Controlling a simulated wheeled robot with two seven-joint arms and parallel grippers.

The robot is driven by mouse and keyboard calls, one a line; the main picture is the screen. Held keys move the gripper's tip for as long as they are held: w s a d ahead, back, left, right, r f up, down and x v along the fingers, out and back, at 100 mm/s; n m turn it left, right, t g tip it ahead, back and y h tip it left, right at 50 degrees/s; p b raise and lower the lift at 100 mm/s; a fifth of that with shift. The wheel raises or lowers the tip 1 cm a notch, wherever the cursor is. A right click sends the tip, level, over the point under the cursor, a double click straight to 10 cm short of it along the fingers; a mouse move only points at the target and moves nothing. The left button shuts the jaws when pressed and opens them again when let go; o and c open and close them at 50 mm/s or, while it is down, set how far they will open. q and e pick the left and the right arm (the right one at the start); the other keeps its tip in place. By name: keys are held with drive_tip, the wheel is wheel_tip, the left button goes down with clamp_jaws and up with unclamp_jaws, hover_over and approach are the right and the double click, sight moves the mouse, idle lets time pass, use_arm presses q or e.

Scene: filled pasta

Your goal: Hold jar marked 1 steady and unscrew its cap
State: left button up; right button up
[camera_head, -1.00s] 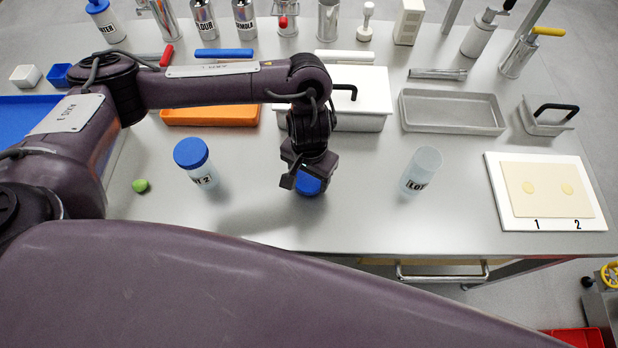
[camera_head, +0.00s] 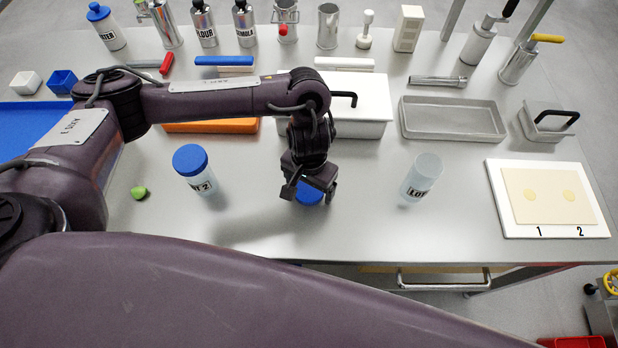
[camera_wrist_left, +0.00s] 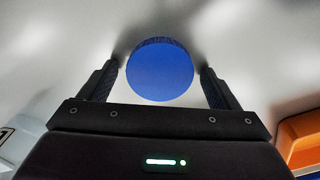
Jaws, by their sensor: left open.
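A blue cap (camera_head: 309,196) lies under my left gripper (camera_head: 311,190), and no jar body shows beneath it. In the left wrist view the round cap (camera_wrist_left: 160,71) sits between the fingertips (camera_wrist_left: 160,72), with a gap on each side; the gripper is open. To the right stands a clear jar (camera_head: 422,175) with no cap, upright; its label begins "LO", and its number is not readable. To the left stands a jar (camera_head: 205,185) marked 2 with its blue cap on. My right gripper is out of view.
A white board (camera_head: 497,190) marked 1 and 2 lies at the right. Behind are an orange tray (camera_head: 212,126), a white box with a black handle (camera_head: 370,125) and a grey tray (camera_head: 402,125). A small green item (camera_head: 139,193) lies at the left. The front table is mostly clear.

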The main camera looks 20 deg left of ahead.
sight(309, 188)
use_arm(q)
wheel_tip(309, 188, up, 12)
drive_tip(key=p, duration=0.3)
drive_tip(key=shift+p, duration=0.3)
idle(1.1)
